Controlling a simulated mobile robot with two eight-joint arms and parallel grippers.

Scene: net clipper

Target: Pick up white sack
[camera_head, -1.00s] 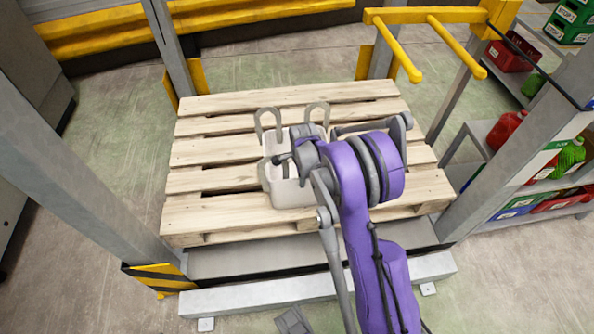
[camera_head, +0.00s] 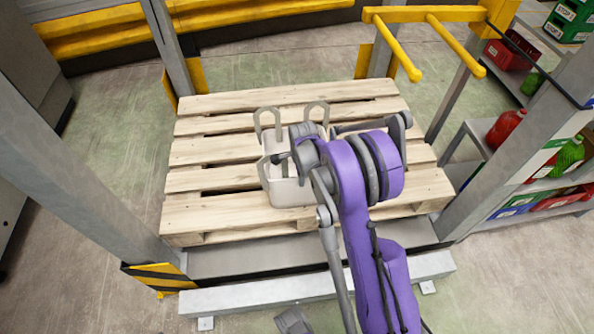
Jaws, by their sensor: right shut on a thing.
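The white sack (camera_head: 290,192) stands on the wooden pallet (camera_head: 222,216), near its middle. It is a pale bag with grey loop handles standing up at its top corners. My purple right arm reaches in from the lower right and covers the sack's right side. My right gripper (camera_head: 285,165) is at the sack's top, shut on its near handle; the fingertips are partly hidden by the wrist. I cannot tell whether the sack's base touches the pallet.
Grey posts stand at the left (camera_head: 75,165) and right (camera_head: 480,175) of the pallet. A yellow bar with two prongs (camera_head: 425,45) juts out at upper right. A shelf with red and green bottles is on the right. The pallet's left part is bare.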

